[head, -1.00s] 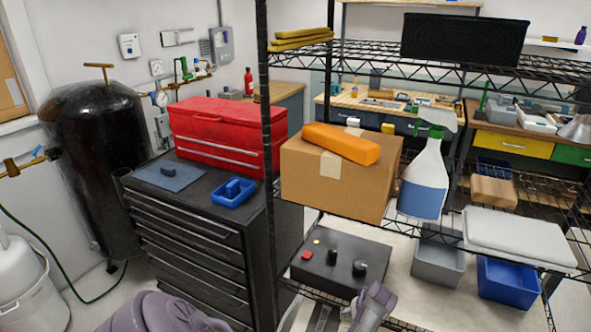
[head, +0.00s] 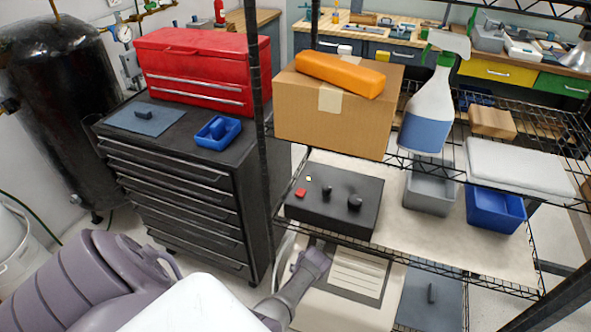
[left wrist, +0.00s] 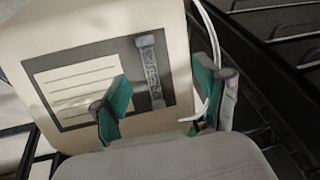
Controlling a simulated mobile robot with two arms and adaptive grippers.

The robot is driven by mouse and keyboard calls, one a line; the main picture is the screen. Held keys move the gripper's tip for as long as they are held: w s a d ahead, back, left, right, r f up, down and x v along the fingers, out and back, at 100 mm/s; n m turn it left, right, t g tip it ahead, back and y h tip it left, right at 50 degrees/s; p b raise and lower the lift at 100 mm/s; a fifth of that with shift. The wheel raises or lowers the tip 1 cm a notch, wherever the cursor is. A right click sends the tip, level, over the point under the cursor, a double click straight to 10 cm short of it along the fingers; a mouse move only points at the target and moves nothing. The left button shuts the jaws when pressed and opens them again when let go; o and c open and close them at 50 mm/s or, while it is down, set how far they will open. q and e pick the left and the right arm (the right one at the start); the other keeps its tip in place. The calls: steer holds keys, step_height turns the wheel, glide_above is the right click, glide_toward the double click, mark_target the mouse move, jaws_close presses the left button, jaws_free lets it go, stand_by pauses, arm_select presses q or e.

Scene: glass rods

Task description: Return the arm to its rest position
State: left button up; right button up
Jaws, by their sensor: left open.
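My left gripper (left wrist: 160,78) is open, its two teal-padded fingers apart and nothing held between them in the left wrist view. It faces a beige panel (left wrist: 55,40) with a dark-framed, lined label (left wrist: 78,88) and a grey bar-like part. In the head view my left arm (head: 95,285) fills the lower left. A grey-purple part of mine (head: 308,262) overlaps the left side of that panel; its fingertips are not clear there. Whether anything touches the panel cannot be told. My right gripper is not in view.
A wire shelf (head: 450,266) carries a black control box (head: 335,205) and grey and blue bins (head: 497,210). Above are a cardboard box (head: 330,120), an orange case (head: 340,73) and a spray bottle (head: 430,105). A dark drawer cabinet (head: 180,195) stands left.

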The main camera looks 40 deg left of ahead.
arm_select(q)
steer(key=shift+s+a+f, duration=0.15)
steer(key=shift+s+f, duration=0.1)
steer(key=shift+s, duration=0.05)
stand_by(0.4)
steer(key=s+d+f+m+h, duration=0.1)
steer(key=s+d+f+m, duration=0.15)
steer(key=s+f, duration=0.4)
steer(key=s+d+f+m, duration=0.2)
steer(key=s+d+f, duration=0.15)
steer(key=s, duration=0.55)
steer(key=s+d+f+m+g+h, duration=0.1)
steer(key=s+d+f+m, duration=0.1)
steer(key=s, duration=1)
steer(key=s+d+f+m+h, duration=0.1)
steer(key=s+f, duration=0.3)
steer(key=s, duration=0.8)
steer(key=shift+d+f+m+g, duration=0.2)
steer(key=shift+d+m+g, duration=0.3)
steer(key=shift+d, duration=0.3)
